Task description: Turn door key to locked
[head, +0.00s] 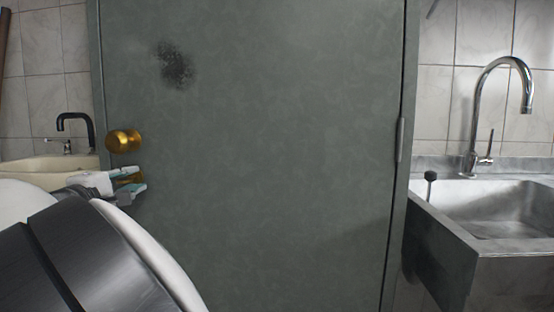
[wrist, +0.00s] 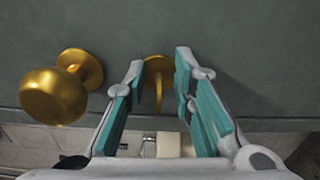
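The grey-green door (head: 265,120) fills the middle of the head view and appears closed. Its round brass knob (head: 124,141) is near the left edge, and it also shows at the left in the wrist view (wrist: 55,95). The brass door key (wrist: 158,97) sits in a round brass lock plate (wrist: 157,66), seen nearly edge-on. My gripper (wrist: 160,72) is open, with one teal-padded finger on each side of the key and visible gaps to both. In the head view my gripper (head: 128,184) is just below the knob and hides most of the key.
A steel sink (head: 495,225) with a tall tap (head: 478,110) stands right of the door. A pale basin (head: 45,168) with a black tap (head: 76,122) is at the left. The knob is close beside my gripper's left finger in the wrist view.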

